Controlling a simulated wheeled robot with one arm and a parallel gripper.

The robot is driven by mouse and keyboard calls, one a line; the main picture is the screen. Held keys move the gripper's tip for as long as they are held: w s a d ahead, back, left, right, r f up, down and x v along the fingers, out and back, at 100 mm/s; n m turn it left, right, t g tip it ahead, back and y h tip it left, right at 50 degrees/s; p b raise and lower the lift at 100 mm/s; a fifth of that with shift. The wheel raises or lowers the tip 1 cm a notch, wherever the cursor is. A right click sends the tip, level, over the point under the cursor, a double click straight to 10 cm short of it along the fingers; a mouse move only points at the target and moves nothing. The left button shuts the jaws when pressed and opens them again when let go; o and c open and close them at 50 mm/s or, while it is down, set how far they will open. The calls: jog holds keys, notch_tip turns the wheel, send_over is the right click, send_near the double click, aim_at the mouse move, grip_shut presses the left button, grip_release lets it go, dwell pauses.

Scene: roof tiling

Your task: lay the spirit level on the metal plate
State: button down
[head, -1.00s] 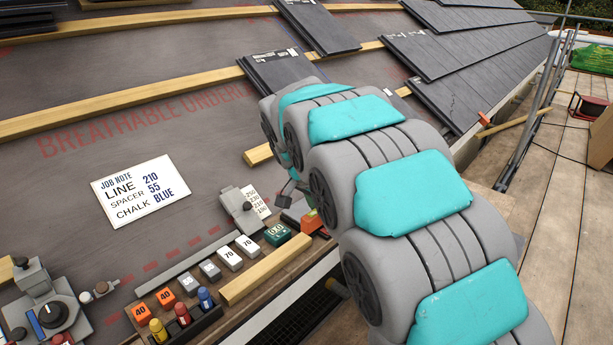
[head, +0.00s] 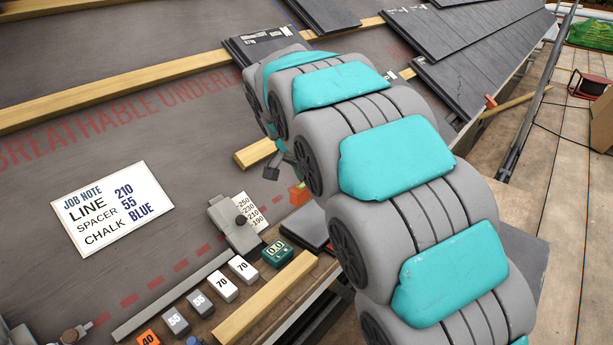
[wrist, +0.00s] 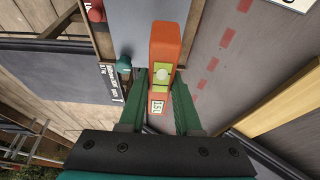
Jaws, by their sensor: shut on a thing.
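My gripper (wrist: 158,100) is shut on the spirit level (wrist: 165,55), a bright orange bar with a pale green vial and a white label. In the wrist view the level points up and away between the green fingers. In the head view only a small orange end of the level (head: 298,195) shows beside my arm. A flat dark grey plate (head: 312,228), seemingly the metal plate, lies by the tool tray, partly hidden by my arm. In the wrist view a smooth grey surface (wrist: 130,25) shows behind the level; I cannot tell whether they touch.
A teal gauge reading 0.0 (head: 277,252), white blocks marked 70 (head: 232,278) and a wooden strip (head: 265,298) lie near the plate. A grey slider with a number scale (head: 235,222) stands beside it. The job note (head: 112,208) lies on the open underlay.

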aim_at(312, 213)
jog(key=shift+s+f+b, duration=0.2)
jog(key=shift+f+b, duration=0.25)
jog(key=shift+f, duration=2.45)
jog(key=shift+f+b, duration=0.35)
jog(key=shift+b, duration=0.15)
jog(key=shift+f, duration=0.15)
jog(key=c, duration=0.5)
grip_release()
jog(key=shift+w+r+p, duration=0.1)
jog(key=shift+r+p, duration=0.2)
jog(key=shift+r, duration=3.25)
